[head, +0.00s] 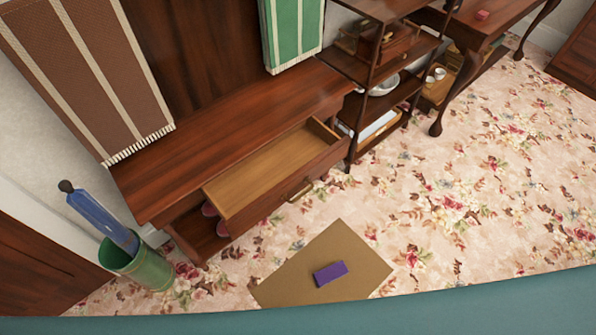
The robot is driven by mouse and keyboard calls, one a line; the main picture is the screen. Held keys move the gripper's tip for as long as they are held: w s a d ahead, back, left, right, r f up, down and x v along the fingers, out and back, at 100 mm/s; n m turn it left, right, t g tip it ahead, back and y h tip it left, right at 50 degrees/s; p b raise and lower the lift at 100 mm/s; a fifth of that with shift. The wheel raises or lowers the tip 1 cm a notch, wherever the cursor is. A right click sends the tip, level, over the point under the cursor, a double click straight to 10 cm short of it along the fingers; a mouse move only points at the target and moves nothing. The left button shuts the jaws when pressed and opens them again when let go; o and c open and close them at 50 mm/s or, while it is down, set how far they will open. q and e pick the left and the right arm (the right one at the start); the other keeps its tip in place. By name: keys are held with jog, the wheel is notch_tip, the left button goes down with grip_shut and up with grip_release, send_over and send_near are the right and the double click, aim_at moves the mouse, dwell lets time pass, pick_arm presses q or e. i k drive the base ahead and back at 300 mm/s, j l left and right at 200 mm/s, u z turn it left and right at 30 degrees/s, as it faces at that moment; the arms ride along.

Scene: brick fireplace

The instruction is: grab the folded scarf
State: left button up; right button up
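A brown cloth with pale stripes and a fringed lower edge (85,75) hangs at the upper left, beside the wooden bench. A green striped cloth with a pale fringe (292,32) hangs above the back of the bench. Both look like scarves hanging down. A small purple block-like thing (330,273) lies flat on a tan mat (290,284) on the floor; I cannot tell whether it is a folded cloth. Neither of my grippers is in view.
The wooden bench (235,120) has an open, empty-looking drawer (265,172), with dark red footwear (215,218) beneath. A green bin (150,268) holds a blue umbrella (103,218). Shelves (385,90) and a table (475,25) stand beyond. The floral floor at right is clear.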

aim_at(327, 276)
jog(key=k+l+z, duration=0.15)
jog(key=k, duration=0.35)
jog(key=k+l+z, duration=0.15)
jog(key=k+l, duration=0.25)
jog(key=k, duration=0.1)
